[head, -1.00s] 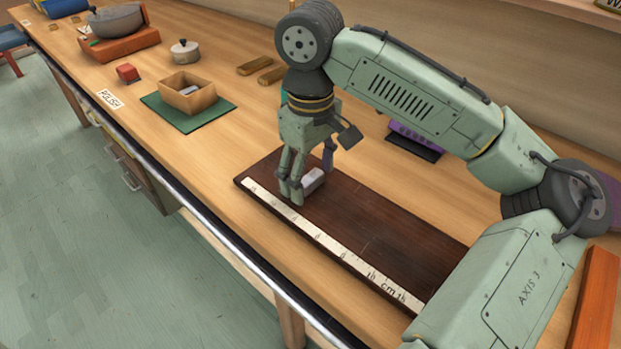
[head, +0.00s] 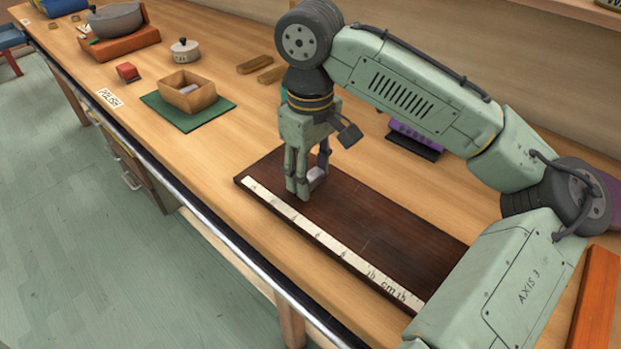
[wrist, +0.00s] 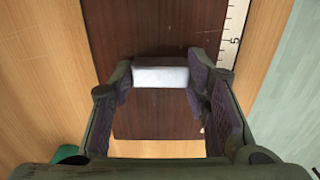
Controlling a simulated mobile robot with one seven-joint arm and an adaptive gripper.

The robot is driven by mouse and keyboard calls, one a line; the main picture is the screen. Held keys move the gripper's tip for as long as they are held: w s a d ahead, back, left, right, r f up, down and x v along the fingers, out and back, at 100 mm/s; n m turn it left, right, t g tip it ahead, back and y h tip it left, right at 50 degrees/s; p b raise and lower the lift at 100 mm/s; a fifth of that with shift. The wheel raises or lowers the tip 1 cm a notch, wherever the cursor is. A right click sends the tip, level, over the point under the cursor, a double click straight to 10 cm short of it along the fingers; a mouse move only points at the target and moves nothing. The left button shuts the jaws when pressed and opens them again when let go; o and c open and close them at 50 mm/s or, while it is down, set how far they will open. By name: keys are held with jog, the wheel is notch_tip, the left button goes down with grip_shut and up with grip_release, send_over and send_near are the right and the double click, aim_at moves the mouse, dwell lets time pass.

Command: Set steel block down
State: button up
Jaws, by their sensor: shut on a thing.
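The steel block (wrist: 160,76) is a pale grey block between the two fingers of my gripper (wrist: 161,88) in the wrist view. In the head view, my gripper (head: 311,184) points down over the left part of the dark brown board (head: 375,235), shut on the block. Only a small part of the block (head: 318,176) shows there, behind the near finger. The block is low at the board; I cannot tell whether its underside touches it. A white ruler strip (head: 325,240) runs along the board's front edge.
An open wooden box (head: 187,97) stands on a green mat (head: 160,104) to the left, with a small grey thing inside. A red block (head: 127,72), a lidded pot (head: 184,50) and wooden bars (head: 254,64) lie beyond. The right part of the board is clear.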

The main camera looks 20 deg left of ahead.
aim_at(310, 176)
jog(key=shift+r, duration=0.1)
jog(key=shift+c, duration=0.4)
notch_tip(310, 176, up, 18)
